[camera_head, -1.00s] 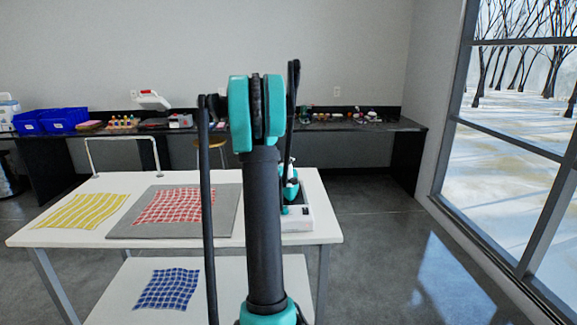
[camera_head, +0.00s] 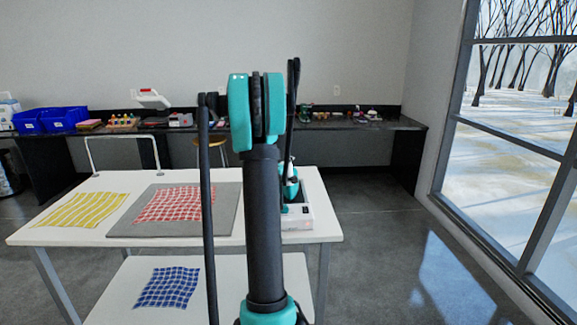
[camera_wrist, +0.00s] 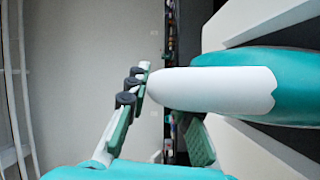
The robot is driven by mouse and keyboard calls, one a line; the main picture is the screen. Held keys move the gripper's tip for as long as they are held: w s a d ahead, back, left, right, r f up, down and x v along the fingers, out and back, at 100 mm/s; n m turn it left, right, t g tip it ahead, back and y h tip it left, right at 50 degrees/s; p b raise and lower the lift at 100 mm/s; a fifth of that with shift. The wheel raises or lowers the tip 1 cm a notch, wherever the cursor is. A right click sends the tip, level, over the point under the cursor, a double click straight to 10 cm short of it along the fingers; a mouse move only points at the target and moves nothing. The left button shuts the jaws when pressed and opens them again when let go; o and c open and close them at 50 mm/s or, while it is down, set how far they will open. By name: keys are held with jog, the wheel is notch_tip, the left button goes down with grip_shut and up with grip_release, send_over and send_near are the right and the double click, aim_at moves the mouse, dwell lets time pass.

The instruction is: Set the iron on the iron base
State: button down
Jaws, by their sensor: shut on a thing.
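The iron (camera_head: 291,187) is teal and white and shows just right of my arm in the head view, at the iron base. In the wrist view the iron (camera_wrist: 210,90) fills the right side, with its white end between the fingers. My gripper (camera_wrist: 166,100) is shut on this white part. The iron base (camera_head: 298,224) is a white box with a dark top, at the right end of the white table. My arm hides its left part. I cannot tell whether the iron touches the base.
The white table (camera_head: 75,238) also bears a grey mat (camera_head: 225,215) with a red checked cloth (camera_head: 170,204), and a yellow cloth (camera_head: 85,210). A blue cloth (camera_head: 168,287) lies on the lower shelf. A dark bench (camera_head: 335,126) with blue bins (camera_head: 65,119) runs along the wall.

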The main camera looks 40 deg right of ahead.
jog(key=shift+f, duration=0.55)
jog(key=c, duration=1.6)
grip_release()
jog(key=v, duration=1.1)
